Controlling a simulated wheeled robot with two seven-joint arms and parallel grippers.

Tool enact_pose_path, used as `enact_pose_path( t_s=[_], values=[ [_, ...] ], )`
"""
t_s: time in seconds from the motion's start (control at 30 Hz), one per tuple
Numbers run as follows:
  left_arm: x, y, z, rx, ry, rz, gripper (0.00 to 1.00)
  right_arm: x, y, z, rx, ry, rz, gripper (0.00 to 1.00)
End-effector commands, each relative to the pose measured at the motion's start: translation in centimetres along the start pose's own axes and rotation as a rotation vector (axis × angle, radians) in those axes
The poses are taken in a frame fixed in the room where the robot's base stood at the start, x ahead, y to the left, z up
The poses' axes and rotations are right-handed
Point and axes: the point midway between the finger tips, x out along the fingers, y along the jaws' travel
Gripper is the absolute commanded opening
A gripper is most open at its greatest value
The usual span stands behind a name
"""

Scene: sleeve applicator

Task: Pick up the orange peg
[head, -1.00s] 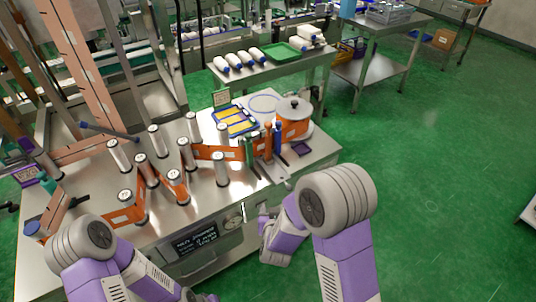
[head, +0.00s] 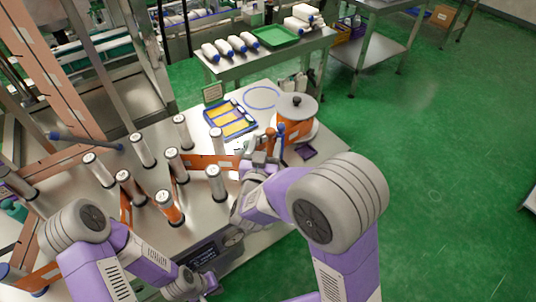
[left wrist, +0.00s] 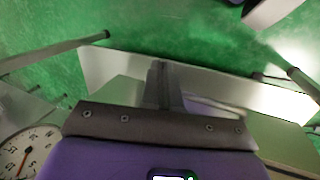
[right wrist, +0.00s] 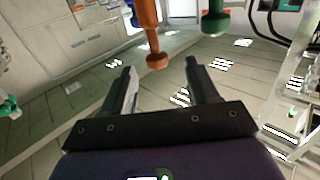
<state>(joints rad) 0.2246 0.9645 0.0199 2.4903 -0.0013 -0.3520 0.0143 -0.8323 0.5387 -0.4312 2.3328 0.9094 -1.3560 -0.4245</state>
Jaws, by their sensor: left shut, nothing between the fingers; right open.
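The orange peg (right wrist: 150,35) shows in the right wrist view, its rounded end ahead of and between the finger lines of my right gripper (right wrist: 161,72). The fingers are open and empty, and I see no contact with the peg. In the head view the orange peg (head: 270,134) stands near the table's right part, beside a blue peg (head: 281,131), with my right gripper (head: 262,152) close to it, partly covering it. My left gripper (left wrist: 158,72) is shut and empty, low at the table's front in the head view.
A green peg (right wrist: 215,18) stands beside the orange one in the right wrist view. An orange drum with a grey lid (head: 297,106) stands behind the pegs. Several white rollers (head: 216,182) stand to the left. A blue tray (head: 232,119) lies behind.

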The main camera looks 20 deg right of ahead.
Motion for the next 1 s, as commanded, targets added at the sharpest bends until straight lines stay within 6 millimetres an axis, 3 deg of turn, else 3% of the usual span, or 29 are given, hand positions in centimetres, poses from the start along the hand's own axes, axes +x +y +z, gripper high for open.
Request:
enact_pose_path(
  t_s=[0.4, 0.7, 1.0],
  values=[
    [1.1, -0.4, 0.0, 0.000, 0.000, 0.000, 0.00, 5.4, 0.2, -0.4, 0.000, 0.000, 0.000, 0.59],
    [1.1, -0.4, 0.0, 0.000, 0.000, 0.000, 0.00, 5.8, 0.2, -0.5, -0.001, -0.001, -0.002, 0.58],
    [1.1, -0.4, 0.0, 0.000, 0.000, 0.000, 0.00, 5.8, 0.2, -0.5, -0.001, -0.001, -0.002, 0.12]
  ],
)
